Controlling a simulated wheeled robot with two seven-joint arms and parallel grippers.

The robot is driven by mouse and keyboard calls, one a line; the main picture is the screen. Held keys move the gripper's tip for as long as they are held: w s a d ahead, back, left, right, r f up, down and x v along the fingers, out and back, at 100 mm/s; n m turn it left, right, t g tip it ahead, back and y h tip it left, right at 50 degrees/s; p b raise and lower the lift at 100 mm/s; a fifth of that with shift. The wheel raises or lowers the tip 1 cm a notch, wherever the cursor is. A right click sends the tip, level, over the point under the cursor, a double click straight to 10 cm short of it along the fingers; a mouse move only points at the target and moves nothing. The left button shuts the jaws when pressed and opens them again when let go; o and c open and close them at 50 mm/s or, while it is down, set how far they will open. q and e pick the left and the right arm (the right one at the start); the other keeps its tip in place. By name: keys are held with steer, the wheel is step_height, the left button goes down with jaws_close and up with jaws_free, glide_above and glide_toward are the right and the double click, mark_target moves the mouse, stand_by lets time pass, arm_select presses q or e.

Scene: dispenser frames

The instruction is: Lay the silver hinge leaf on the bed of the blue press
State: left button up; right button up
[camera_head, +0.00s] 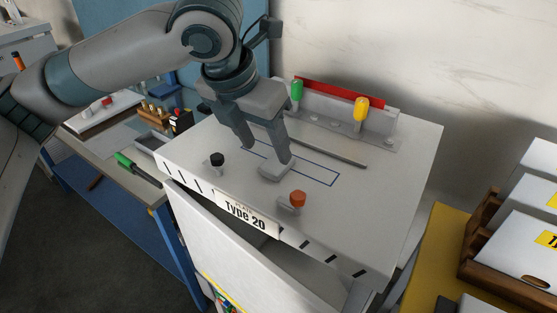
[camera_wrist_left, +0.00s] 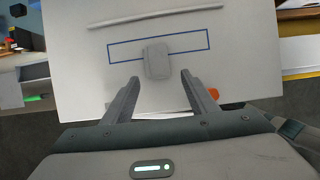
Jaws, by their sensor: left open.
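A pale grey flat piece with rounded corners, seemingly the silver hinge leaf (camera_head: 273,172), lies on the white top of the cabinet marked Type 20 (camera_head: 398,215). In the left wrist view the leaf (camera_wrist_left: 157,60) lies across the near line of a blue outlined rectangle (camera_wrist_left: 195,34). My left gripper (camera_head: 264,158) is open above the top. In the left wrist view its fingertips (camera_wrist_left: 160,77) are on either side of the leaf's near end, with gaps on both sides. I cannot clearly identify the blue press in these frames. My right gripper is not in view.
Green (camera_head: 297,90) and yellow (camera_head: 361,108) handles stand at the back. Black (camera_head: 217,160) and orange (camera_head: 298,199) knobs stand near the front edge. A thin bar (camera_head: 335,155) lies behind the outline. A low bench (camera_head: 110,165) is left; wooden trays (camera_head: 505,285) are right.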

mark_target(272, 169)
arm_select(q)
steer(key=shift+w+d+f, duration=0.1)
steer(key=shift+w+f, duration=0.05)
steer(key=shift+f, duration=0.3)
steer(key=shift+f+p, duration=0.45)
steer(key=p+x, duration=0.1)
steer(key=x, duration=0.2)
steer(key=shift+f+p, duration=0.35)
steer(key=shift+f, duration=0.35)
steer(key=c, duration=1.3)
steer(key=shift+w+r, duration=0.1)
steer(key=shift+r, duration=0.1)
